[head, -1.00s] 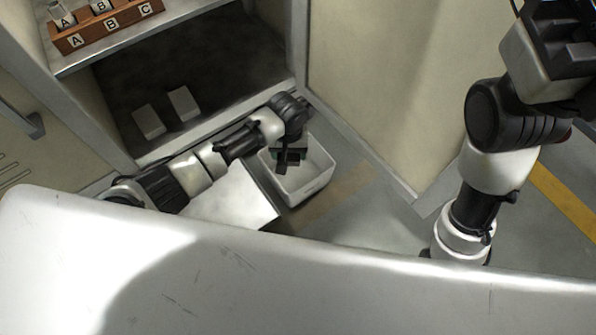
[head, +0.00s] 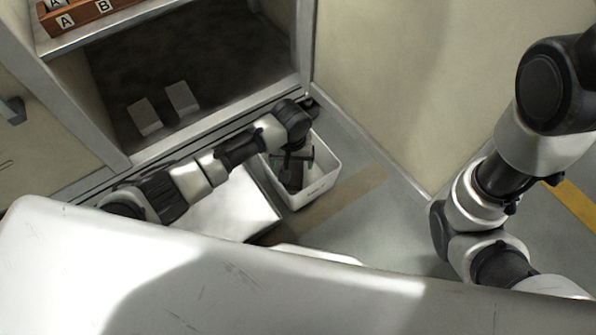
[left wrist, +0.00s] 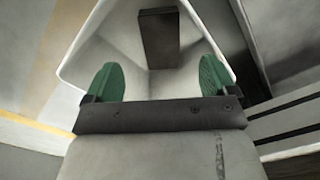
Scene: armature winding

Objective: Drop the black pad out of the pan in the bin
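A white bin (head: 316,190) stands on the floor below the end of my left arm in the head view. My left gripper (head: 292,160) is over the bin's opening, with its green fingertips spread apart. In the left wrist view, the left gripper (left wrist: 160,80) is open with nothing between its fingers. The black pad (left wrist: 158,38), a dark rectangular block, is inside the bin, beyond the fingertips and against the far wall. It also shows as a dark shape in the head view (head: 291,180). I cannot see a pan. My right gripper is out of view.
An open cabinet (head: 300,45) stands behind the bin, with two pale blocks (head: 181,99) inside and a brown lettered rack (head: 90,14) on its upper shelf. A white box (head: 228,203) is left of the bin. Grey floor (head: 390,235) is free on the right.

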